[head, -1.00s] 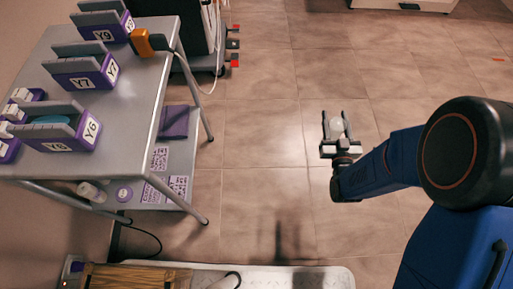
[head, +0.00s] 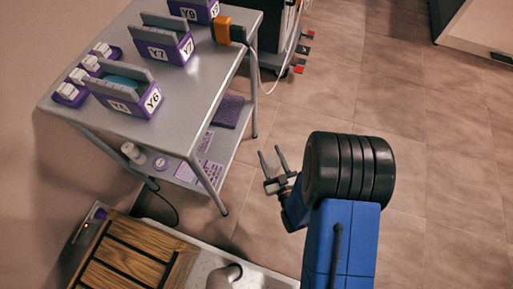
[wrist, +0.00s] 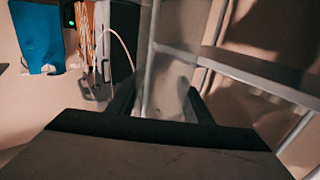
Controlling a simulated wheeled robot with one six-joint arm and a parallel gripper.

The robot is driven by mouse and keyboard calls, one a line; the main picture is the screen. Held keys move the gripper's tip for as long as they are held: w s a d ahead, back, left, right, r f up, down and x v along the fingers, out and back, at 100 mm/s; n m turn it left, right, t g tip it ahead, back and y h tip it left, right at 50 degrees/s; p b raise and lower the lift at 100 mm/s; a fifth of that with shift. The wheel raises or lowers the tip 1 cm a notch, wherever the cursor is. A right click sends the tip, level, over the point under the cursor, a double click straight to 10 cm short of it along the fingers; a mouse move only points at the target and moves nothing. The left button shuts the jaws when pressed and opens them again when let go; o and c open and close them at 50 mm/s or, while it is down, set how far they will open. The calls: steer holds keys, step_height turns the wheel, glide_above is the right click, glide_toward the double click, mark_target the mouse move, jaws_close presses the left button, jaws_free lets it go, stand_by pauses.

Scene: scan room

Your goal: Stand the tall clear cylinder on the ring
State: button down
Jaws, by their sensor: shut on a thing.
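My gripper (head: 274,164) is in front of the lower right of the metal table, above the floor. Its two fingers stand apart, shut on a clear, faint thing (wrist: 166,98) that shows between them in the wrist view. It looks like the clear cylinder, but its full outline and lower end cannot be made out. A small round purple piece (head: 160,163) lies on the table's lower shelf. I cannot tell whether it is the ring.
The metal table (head: 190,103) bears purple holders marked Y6 (head: 128,103), Y7 (head: 165,53) and Y9, plus an orange device (head: 221,30). A white bottle (head: 132,152) stands on the lower shelf (head: 187,172). A wooden slatted piece (head: 135,255) lies in front. Floor is clear to the right.

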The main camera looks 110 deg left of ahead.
steer(key=s+d+f, duration=0.1)
steer(key=s+d, duration=0.1)
steer(key=s, duration=0.1)
steer(key=s+d+f+n+g+h, duration=0.1)
steer(key=s, duration=0.2)
steer(key=shift+d+f+g+h, duration=0.25)
steer(key=shift+d+g+h, duration=0.05)
steer(key=shift+d, duration=0.05)
steer(key=shift+s+f, duration=0.1)
step_height(320, 180, down, 17)
steer(key=shift+f, duration=0.2)
stand_by(0.4)
steer(key=shift+f, duration=0.1)
steer(key=c, duration=0.9)
jaws_free()
steer(key=shift+f, duration=0.1)
steer(key=v, duration=1.7)
steer(key=shift+d, duration=0.3)
